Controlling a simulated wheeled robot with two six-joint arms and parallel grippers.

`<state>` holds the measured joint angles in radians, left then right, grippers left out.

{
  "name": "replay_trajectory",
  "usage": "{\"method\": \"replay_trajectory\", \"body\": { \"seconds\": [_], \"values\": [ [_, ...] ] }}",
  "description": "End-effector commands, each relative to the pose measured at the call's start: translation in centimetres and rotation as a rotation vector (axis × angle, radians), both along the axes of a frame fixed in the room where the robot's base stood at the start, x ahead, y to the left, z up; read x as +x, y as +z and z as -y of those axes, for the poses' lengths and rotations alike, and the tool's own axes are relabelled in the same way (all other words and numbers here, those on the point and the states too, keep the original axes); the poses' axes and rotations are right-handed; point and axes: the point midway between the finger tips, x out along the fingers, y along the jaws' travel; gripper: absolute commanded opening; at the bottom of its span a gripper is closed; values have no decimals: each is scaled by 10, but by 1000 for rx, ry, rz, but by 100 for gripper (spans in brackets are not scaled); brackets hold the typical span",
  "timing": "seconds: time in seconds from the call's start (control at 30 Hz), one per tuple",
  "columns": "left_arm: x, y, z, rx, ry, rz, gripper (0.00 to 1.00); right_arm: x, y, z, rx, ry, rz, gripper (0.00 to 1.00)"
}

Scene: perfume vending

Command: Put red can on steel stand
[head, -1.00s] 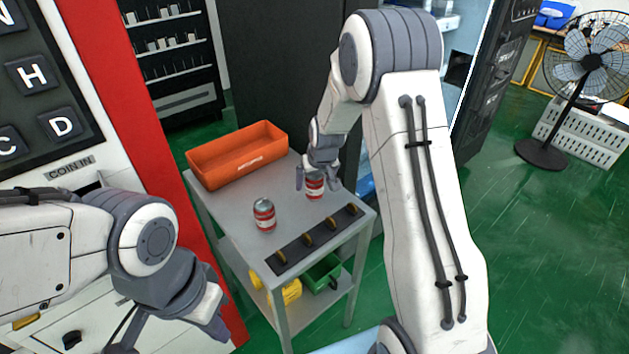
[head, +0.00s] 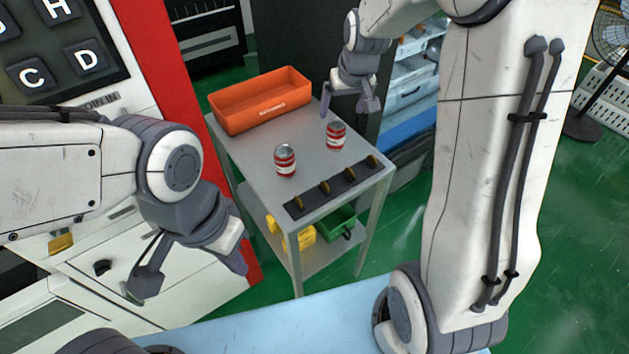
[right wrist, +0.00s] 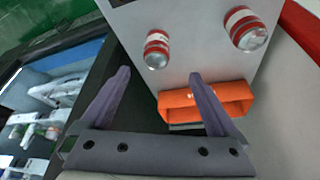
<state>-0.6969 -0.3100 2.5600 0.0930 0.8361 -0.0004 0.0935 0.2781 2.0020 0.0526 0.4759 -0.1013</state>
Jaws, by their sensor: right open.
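Two red-and-silver cans stand upright on the grey steel stand (head: 309,187). The left can (head: 285,161) is near the middle of the top, and the right can (head: 336,136) is nearer the right back edge. My right gripper (head: 352,108) is open and empty, above and just behind the right can, clear of it. In the right wrist view, the right can (right wrist: 157,48) and the left can (right wrist: 247,28) lie beyond the open fingers (right wrist: 163,90). My left gripper (head: 190,272) is open and empty, left of the stand and in front of the vending panel.
An orange bin (head: 262,106) stands at the back left of the stand. A black strip with several brass pieces (head: 333,184) lies along the front edge. Yellow items (head: 298,240) and a green bin (head: 338,224) are on the lower shelf. An open-fronted cabinet is behind right.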

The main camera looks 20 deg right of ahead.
Motion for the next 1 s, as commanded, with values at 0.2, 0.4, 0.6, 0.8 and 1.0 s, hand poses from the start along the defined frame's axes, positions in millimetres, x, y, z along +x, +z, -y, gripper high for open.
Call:
{"method": "replay_trajectory", "body": {
  "seconds": [0.2, 0.4, 0.6, 0.8, 1.0],
  "values": [
    [0, 0, 0, 0, 0, 0, 0, -84, 15, -106, 20, 227, -96, 95],
    [0, 0, 0, 0, 0, 0, 0, -226, 17, -173, 5, 512, -247, 95],
    [0, 0, 0, 0, 0, 0, 0, -303, 10, -175, -29, 664, -334, 95],
    [0, 0, 0, 0, 0, 0, 0, -313, 9, -174, -34, 681, -348, 95],
    [0, 6, 0, 0, 0, 0, 0, -312, 15, -174, -34, 680, -347, 95]
  ]
}}
